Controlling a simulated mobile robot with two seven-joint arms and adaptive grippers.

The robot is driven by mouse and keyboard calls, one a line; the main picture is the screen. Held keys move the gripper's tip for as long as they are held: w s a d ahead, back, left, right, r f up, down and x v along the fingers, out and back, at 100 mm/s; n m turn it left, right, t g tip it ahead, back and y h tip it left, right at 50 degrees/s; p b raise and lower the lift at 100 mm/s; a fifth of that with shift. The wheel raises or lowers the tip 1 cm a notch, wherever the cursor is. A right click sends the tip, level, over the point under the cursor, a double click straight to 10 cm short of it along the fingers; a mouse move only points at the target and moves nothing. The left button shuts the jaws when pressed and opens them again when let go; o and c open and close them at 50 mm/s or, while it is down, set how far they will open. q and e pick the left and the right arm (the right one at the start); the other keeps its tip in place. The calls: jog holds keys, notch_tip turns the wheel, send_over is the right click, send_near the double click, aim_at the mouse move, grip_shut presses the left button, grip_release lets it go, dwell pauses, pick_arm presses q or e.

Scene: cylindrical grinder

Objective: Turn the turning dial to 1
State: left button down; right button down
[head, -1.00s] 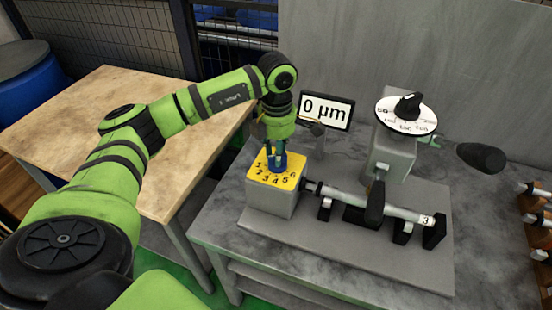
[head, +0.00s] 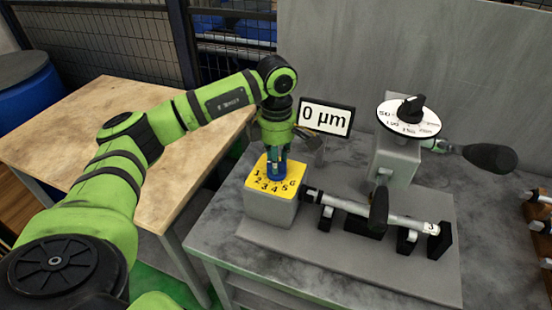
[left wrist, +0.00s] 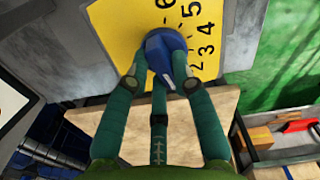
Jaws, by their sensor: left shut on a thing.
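The turning dial (left wrist: 165,48) is a blue knob on a yellow plate marked 1 to 6. In the head view the plate (head: 254,187) tops a grey box, and the gripper partly covers the dial (head: 275,172). My left gripper (head: 275,166) comes down on the dial from above and is shut on it. In the left wrist view its green fingers (left wrist: 165,78) lie around the dial. The digits 2, 3, 4, 5 and 6 show there, with the 1 not clearly visible. I cannot tell which number the dial points to. My right gripper is not in view.
A display (head: 326,117) reading "0 µm" stands behind the box. To the right are a shaft in black supports (head: 408,240), a white graduated disc (head: 430,125) with a black knob, and a black handle (head: 489,158). A wooden table (head: 90,130) stands left.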

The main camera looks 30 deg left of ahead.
pick_arm(q)
jog(key=c, duration=1)
grip_release()
jog(key=shift+d, duration=0.1)
jog(key=shift+c, duration=0.2)
notch_tip(320, 180, up, 12)
